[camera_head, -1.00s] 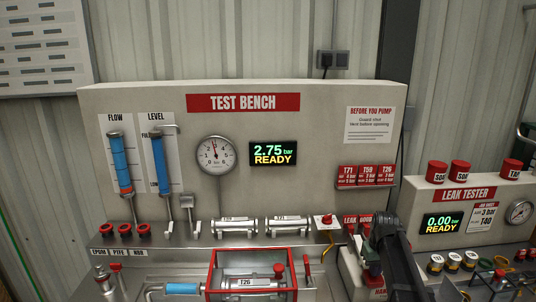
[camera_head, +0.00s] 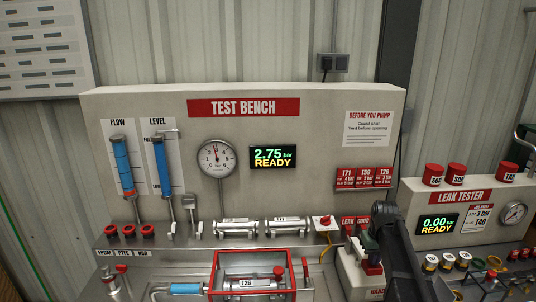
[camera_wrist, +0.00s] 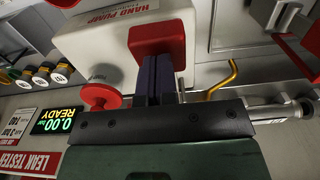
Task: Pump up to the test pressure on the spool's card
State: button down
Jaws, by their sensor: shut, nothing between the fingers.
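The green bench display (camera_head: 272,157) reads 2.75 bar READY, and the round dial gauge (camera_head: 216,157) hangs left of it. The spool tagged T26 (camera_head: 250,284) lies inside the red guard frame (camera_head: 211,275). The T26 card (camera_head: 383,178) is the rightmost of three red cards; its small print is unclear. The cream hand pump (camera_wrist: 100,42) with a red part (camera_wrist: 158,28) fills the upper middle of the wrist view. My gripper (camera_wrist: 158,62) is shut and empty, its dark fingers close to that red part; I cannot tell whether they touch.
Two silver spools (camera_head: 288,226) lie on the shelf behind the guard. A red-topped valve (camera_head: 325,222) with a yellow hose stands near the pump. The leak tester (camera_head: 460,197) is at the right, its display (camera_head: 438,223) reading 0.00 bar. A red knob (camera_wrist: 100,96) sits beside my fingers.

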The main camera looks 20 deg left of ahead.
jog(key=shift+f+b, duration=1.55)
dwell(0.4)
jog(key=shift+r, duration=0.1)
notch_tip(320, 180, up, 3)
jog(key=p, duration=0.3)
dwell(0.3)
notch_tip(320, 180, up, 7)
jog(key=p, duration=0.7)
jog(key=s+d+f+m+b, duration=0.1)
jog(key=s+d+f+b, duration=0.1)
jog(key=s, duration=0.7)
jog(key=s+d+f+m+b, duration=0.1)
jog(key=s+f+b, duration=0.3)
jog(key=s, duration=0.5)
jog(key=s+d+f+m+b, duration=0.2)
jog(key=s+d+f+b, duration=0.1)
jog(key=s, duration=0.6)
jog(key=shift+f+b, duration=0.55)
jog(key=shift+f, duration=0.1)
